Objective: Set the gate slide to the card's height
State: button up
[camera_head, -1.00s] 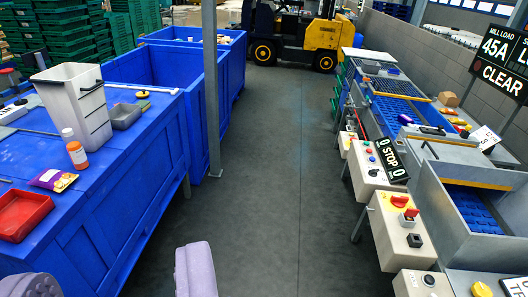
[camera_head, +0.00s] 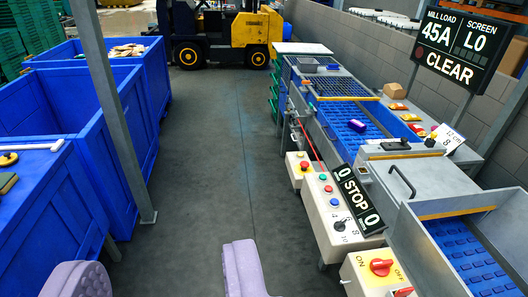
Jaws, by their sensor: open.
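A white card (camera_head: 450,137) stands on the right side of the conveyor line; it appears to read "12 cm", with smaller marks too small to read surely. A grey metal housing with black handles (camera_head: 402,181) sits on the line just nearer than the card. I cannot tell for sure which part is the gate slide or what height it has. My gripper (camera_head: 165,260) shows as two lavender fingers at the bottom edge, wide apart and empty. It is over the aisle floor, left of the line and apart from it.
A control box (camera_head: 325,212) with buttons, a numbered dial and a "0 STOP 0" sign (camera_head: 357,200) lines the aisle. A nearer box has a red switch (camera_head: 381,267). A display (camera_head: 454,45) reads 45A, L0, CLEAR. Blue bins (camera_head: 75,120) and a post stand left. The aisle is clear.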

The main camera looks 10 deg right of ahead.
aim_at(402, 145)
jog(key=i+z, duration=0.3)
jog(key=i, duration=0.2)
jog(key=i+j+z, duration=0.3)
jog(key=i, duration=0.2)
jog(key=i+j+z, duration=0.1)
jog(key=i+z, duration=0.25)
jog(key=z, duration=0.15)
jog(key=i+j+z, duration=0.2)
jog(key=i+z, duration=0.3)
jog(key=i+j+z, duration=0.2)
jog(key=j+z, duration=0.15)
jog(key=z, duration=0.15)
jog(key=u, duration=0.25)
jog(key=i+j+z, duration=0.25)
jog(key=i+j, duration=0.25)
jog(key=i+j+z, duration=0.3)
jog(key=i+j, duration=0.15)
jog(key=j, duration=0.15)
